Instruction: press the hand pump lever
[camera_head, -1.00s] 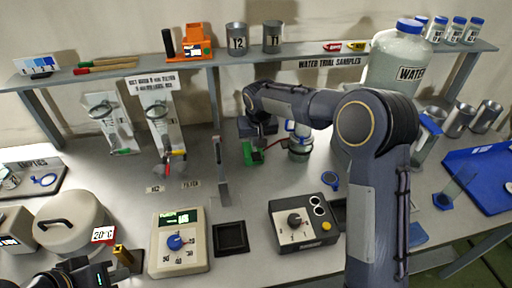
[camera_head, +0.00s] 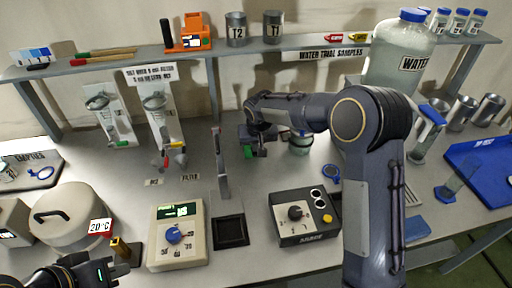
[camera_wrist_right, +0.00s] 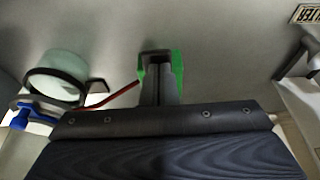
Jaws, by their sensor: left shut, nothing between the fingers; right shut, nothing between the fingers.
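A green part (camera_head: 249,152), apparently of the hand pump, shows beneath my right gripper (camera_head: 262,138) at the table's middle. In the right wrist view the shut, empty fingers (camera_wrist_right: 160,85) overlap the green part (camera_wrist_right: 178,75). A thin red piece (camera_wrist_right: 110,95) runs from it toward a round glass vessel (camera_wrist_right: 55,85). The lever cannot be told apart clearly, nor whether the fingers touch it. My left gripper (camera_head: 105,268) is shut and empty at the lower left, by a brass fitting (camera_head: 122,250).
A glass jar (camera_head: 300,145) stands just right of my right gripper. A grey upright piece (camera_head: 221,165) stands to its left. A black-topped control box (camera_head: 303,216), a cream dial box (camera_head: 176,236) and a dark square tray (camera_head: 231,231) lie in front. A shelf (camera_head: 210,50) runs behind.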

